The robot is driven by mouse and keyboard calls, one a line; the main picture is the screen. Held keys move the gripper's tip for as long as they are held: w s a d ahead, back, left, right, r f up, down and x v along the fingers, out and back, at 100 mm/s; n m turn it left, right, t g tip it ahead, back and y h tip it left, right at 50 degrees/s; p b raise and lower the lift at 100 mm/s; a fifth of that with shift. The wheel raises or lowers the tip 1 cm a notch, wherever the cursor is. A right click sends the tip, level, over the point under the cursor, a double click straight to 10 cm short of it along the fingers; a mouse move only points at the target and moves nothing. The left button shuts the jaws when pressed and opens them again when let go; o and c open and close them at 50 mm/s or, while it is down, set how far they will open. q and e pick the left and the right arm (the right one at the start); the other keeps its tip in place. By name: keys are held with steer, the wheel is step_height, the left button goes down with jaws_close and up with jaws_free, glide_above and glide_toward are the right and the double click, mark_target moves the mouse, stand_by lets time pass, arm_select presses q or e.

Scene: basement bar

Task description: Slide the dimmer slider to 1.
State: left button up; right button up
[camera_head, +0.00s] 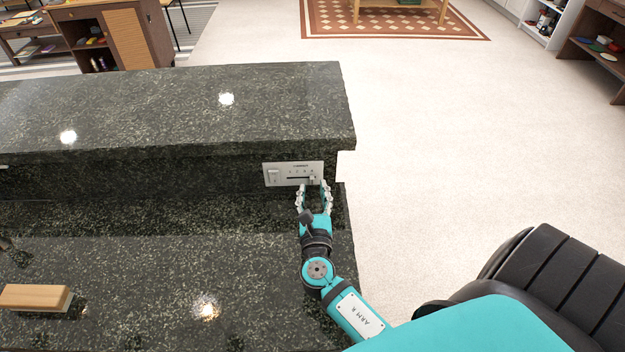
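A pale dimmer panel (275,182) is set in the dark face under the raised stone ledge, near its right end. It has a small switch at its left and a horizontal slot with small marks above it, too small to read. The slider knob (313,179) sits toward the right end of the slot. My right gripper (314,186) points at the panel with its fingers apart, one on each side of the knob. I cannot tell whether either finger touches it. My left gripper is not in view.
The speckled dark counter (150,290) lies below the ledge (180,105). A wooden block with a pale end (34,297) lies on the counter at the left. Open pale floor (450,130) is to the right. A wooden cabinet (125,35) stands at the back left.

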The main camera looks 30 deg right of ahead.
mark_target(312, 181)
steer(key=shift+x, duration=1.15)
steer(key=shift+w+d, duration=0.15)
steer(key=shift+w, duration=0.15)
jaws_close()
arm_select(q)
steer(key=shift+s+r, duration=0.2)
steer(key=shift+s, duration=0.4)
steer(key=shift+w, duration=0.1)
